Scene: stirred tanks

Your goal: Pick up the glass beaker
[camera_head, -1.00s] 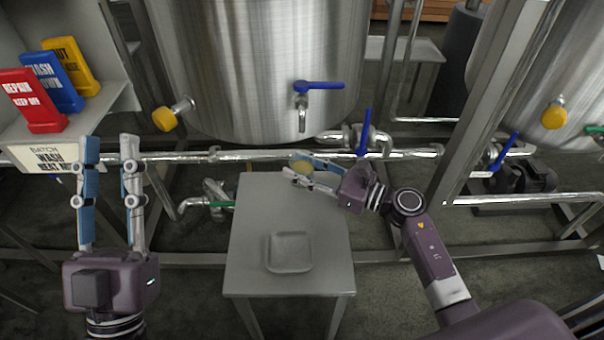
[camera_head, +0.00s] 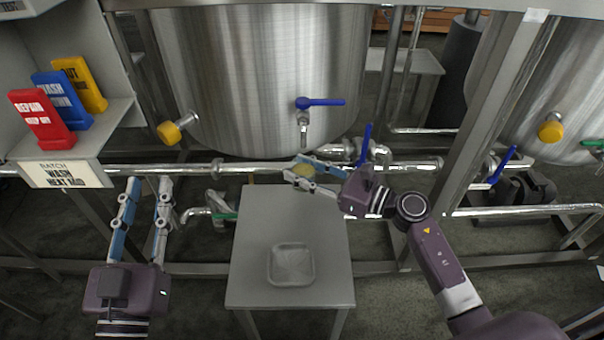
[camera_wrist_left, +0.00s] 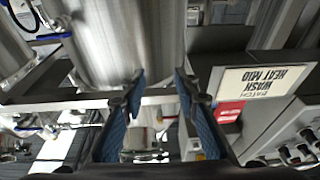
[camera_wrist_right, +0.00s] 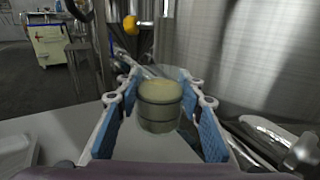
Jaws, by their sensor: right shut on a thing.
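The glass beaker (camera_wrist_right: 160,104) holds a pale yellowish content and stands upright between the blue pads of my right gripper in the right wrist view. My right gripper (camera_head: 303,174) is shut on it at the back of the small grey table. In the head view only a yellowish bit of the beaker (camera_head: 301,170) shows between the fingers. Whether its base touches the table cannot be told. My left gripper (camera_head: 149,186) is open and empty, left of the table; its spread fingers also show in the left wrist view (camera_wrist_left: 160,95).
The small grey table (camera_head: 255,265) bears a shallow square tray (camera_head: 292,265). A steel tank (camera_head: 255,80) with a blue-handled valve (camera_head: 320,102) stands behind. Pipes run behind the table. Coloured signs (camera_head: 60,103) stand on a shelf at left.

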